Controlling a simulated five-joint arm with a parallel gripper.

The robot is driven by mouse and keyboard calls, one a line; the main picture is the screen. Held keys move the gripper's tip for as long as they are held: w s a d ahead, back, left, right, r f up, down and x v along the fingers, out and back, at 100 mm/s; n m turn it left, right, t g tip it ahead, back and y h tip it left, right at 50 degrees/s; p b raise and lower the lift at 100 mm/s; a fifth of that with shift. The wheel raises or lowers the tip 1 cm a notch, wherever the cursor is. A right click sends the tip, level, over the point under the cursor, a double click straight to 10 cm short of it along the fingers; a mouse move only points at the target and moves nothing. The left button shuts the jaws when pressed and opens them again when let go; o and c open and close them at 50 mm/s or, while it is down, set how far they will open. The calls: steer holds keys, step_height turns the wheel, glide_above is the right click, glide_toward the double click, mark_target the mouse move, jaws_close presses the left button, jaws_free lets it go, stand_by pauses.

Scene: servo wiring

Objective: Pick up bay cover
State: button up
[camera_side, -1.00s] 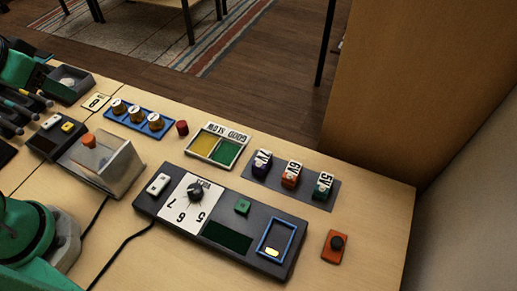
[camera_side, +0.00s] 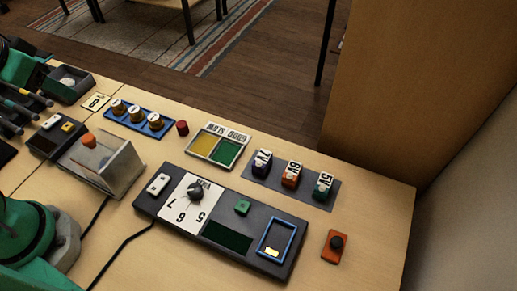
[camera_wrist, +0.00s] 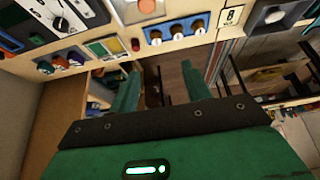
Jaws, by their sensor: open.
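The bay cover appears to be the small orange plate with a black knob (camera_side: 335,246). In the side view it lies flat on the table, right of the dark control panel (camera_side: 180,223). A blue-framed bay (camera_side: 263,240) is at the panel's right end, uncovered, with a small yellow piece inside. My gripper (camera_wrist: 160,82) shows in the wrist view, with its two green fingers spread apart and nothing between them. The gripper is not visible in the side view.
Labelled blocks (camera_side: 291,175) stand on a grey mat behind the panel. A yellow-green tray (camera_side: 218,147), a red cap (camera_side: 182,128) and a blue rack (camera_side: 135,117) are farther left. Bare table surrounds the cover.

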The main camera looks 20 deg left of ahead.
steer(key=w+d+r+n+g+h, duration=0.15)
steer(key=w+d+r, duration=0.25)
steer(key=w+d, duration=0.65)
steer(key=w+d+g, duration=0.1)
steer(key=w+d, duration=0.3)
steer(key=d, duration=0.5)
steer(key=n+g+y, duration=0.2)
steer(key=g, duration=0.1)
glide_above(337, 240)
steer(key=shift+h, duration=0.25)
steer(key=f, duration=1.9)
steer(key=shift+w+a, duration=0.2)
steer(key=shift+a, duration=0.05)
steer(key=shift+s+d+f, duration=0.25)
steer(key=shift+s, duration=0.05)
steer(key=shift+f, duration=1.3)
steer(key=shift+f, duration=0.15)
